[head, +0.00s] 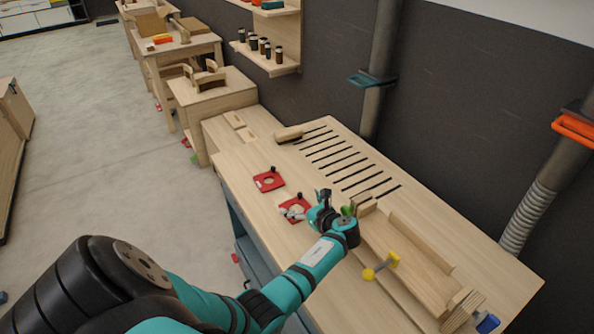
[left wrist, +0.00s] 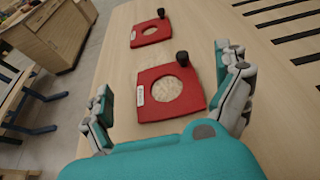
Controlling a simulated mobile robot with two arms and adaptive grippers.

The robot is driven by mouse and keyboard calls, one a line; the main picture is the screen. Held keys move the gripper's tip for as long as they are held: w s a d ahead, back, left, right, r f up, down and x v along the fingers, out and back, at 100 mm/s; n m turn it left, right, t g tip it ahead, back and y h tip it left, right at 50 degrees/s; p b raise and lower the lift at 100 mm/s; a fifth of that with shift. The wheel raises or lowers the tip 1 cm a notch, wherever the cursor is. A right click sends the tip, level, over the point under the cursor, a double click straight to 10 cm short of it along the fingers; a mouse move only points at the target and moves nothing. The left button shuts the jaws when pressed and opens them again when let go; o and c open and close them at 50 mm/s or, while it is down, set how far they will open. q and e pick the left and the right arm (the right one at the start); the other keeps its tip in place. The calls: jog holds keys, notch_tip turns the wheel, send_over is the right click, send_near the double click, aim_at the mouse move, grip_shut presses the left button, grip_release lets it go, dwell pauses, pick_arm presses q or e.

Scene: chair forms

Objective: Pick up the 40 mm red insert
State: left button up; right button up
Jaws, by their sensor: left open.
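Two flat red inserts, each a square plate with a round hole, a black knob and a white label, lie on the wooden workbench (head: 240,160). The nearer red insert (head: 286,206) has the larger hole; it also shows in the left wrist view (left wrist: 150,109). The farther red insert (head: 260,182) has a smaller hole and shows at the top of the left wrist view (left wrist: 139,39). The labels are too small to read, so I cannot tell which is 40 mm. My left gripper (head: 305,205) is open and empty, its fingers (left wrist: 163,75) either side of the nearer insert. My right gripper is out of view.
Dark slots (head: 345,160) run across the bench behind the inserts. A brush-like wooden piece (head: 289,134) lies at the far edge. Bare bench surrounds the inserts.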

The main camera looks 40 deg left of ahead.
aim_at(293, 204)
pick_arm(q)
jog(key=shift+b+x, duration=0.4)
jog(key=shift+x, duration=0.5)
jog(key=b+x, duration=0.3)
jog(key=x, duration=0.1)
jog(key=shift+s+d+f+b, duration=0.1)
jog(key=shift+d+f+b, duration=0.1)
jog(key=shift+b, duration=0.2)
jog(key=shift+a, duration=0.35)
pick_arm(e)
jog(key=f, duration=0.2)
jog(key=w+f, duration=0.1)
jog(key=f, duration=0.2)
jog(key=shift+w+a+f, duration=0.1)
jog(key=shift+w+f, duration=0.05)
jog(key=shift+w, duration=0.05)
pick_arm(q)
jog(key=shift+r, duration=0.1)
jog(key=shift+d, duration=0.1)
jog(key=c, duration=0.4)
grip_shut()
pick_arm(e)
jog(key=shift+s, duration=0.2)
